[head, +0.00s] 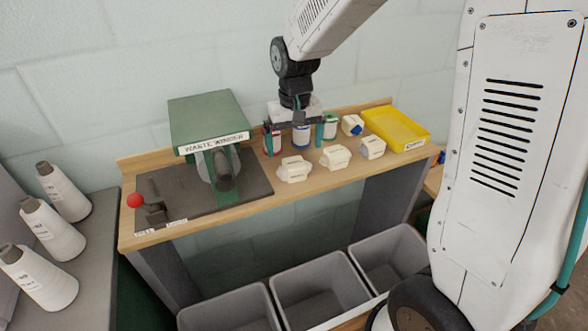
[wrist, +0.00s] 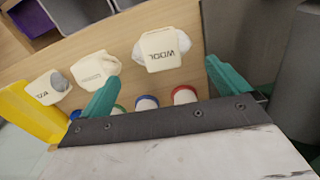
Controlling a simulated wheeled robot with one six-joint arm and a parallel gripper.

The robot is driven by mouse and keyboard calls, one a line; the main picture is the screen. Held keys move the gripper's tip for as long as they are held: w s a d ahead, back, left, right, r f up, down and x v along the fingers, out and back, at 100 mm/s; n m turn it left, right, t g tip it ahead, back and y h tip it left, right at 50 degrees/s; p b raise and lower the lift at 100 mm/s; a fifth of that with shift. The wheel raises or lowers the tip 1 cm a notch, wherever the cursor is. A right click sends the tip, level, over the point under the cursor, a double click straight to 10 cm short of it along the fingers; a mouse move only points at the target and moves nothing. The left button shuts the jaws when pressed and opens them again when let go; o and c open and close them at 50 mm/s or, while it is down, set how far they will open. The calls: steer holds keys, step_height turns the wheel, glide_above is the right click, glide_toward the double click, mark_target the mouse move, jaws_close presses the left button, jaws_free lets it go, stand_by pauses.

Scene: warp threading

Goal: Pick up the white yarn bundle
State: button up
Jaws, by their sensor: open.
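Several off-white labelled blocks with yarn bundles stand on the wooden bench. The one marked WOOL (wrist: 160,46), leftmost of the front row in the head view (head: 293,168), carries a whitish bundle. The middle one (head: 335,157) looks cream in the wrist view (wrist: 97,69). The right one (head: 372,147) looks greyer (wrist: 48,87). My gripper (head: 299,140) is open with teal fingers, over the back row of spools and behind the WOOL block. In the wrist view the WOOL block lies beyond the gap between my fingertips (wrist: 164,70). Nothing is held.
Red (head: 271,142), blue (head: 301,136) and green (head: 330,126) topped spools stand close around my fingers. A yellow tray (head: 396,129) sits right and a green waste winder (head: 208,125) left. Grey bins (head: 318,289) stand below the bench front. White cones (head: 52,228) stand far left.

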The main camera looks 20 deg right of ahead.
mark_target(293, 160)
steer(key=f, duration=0.6)
steer(key=shift+a, duration=0.2)
steer(key=c, duration=0.9)
